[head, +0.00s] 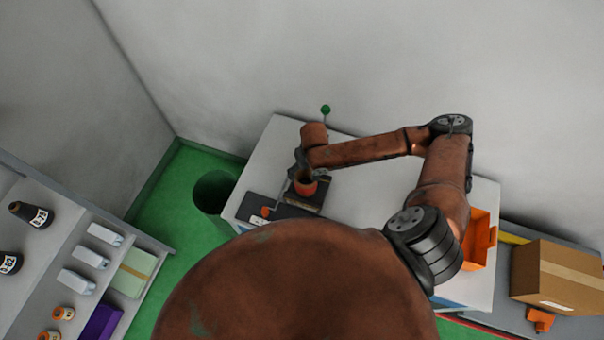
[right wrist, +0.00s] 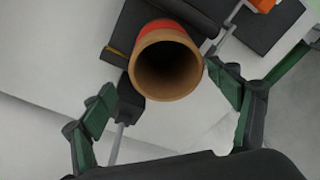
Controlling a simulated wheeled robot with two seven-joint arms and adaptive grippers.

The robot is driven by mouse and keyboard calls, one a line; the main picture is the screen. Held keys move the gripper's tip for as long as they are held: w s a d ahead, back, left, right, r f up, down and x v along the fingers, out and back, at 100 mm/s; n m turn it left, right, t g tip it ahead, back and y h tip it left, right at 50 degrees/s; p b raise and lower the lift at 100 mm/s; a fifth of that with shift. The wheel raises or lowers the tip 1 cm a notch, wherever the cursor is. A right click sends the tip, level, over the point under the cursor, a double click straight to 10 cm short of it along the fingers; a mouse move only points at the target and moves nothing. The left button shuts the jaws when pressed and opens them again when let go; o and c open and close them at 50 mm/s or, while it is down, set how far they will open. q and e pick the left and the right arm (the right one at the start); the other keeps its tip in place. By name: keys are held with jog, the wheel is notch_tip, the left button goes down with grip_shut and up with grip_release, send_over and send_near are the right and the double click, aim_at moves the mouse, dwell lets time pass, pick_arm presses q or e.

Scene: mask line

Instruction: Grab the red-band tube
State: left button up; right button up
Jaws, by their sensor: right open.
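The red-band tube (right wrist: 166,66) is a hollow tan cylinder with a red-orange band, its open end facing the camera in the right wrist view. In the head view the tube (head: 305,188) stands at the black fixture (head: 285,209) on the white table. My right gripper (right wrist: 165,98) is open, with one green-padded finger on each side of the tube. My left gripper is not in view.
The white table (head: 355,205) has a green-knobbed lever (head: 326,110) at its back and an orange bin (head: 480,240) on its right. A cardboard box (head: 556,277) stands farther right. Left are a dark round bin (head: 212,191) and a shelf (head: 60,231) with bottles and boxes.

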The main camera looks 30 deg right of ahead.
aim_at(306, 176)
jog(key=f, duration=0.3)
jog(key=shift+w+a+f+p, duration=0.1)
jog(key=shift+a+f+p, duration=0.2)
jog(key=shift+a, duration=0.1)
notch_tip(306, 176, down, 2)
jog(key=shift+a+f, duration=0.1)
jog(key=shift+f, duration=0.8)
jog(key=c, duration=1.3)
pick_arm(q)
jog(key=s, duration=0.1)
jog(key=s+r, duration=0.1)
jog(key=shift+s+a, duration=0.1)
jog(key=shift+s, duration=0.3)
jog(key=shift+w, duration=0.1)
pick_arm(e)
jog(key=shift+r, duration=0.1)
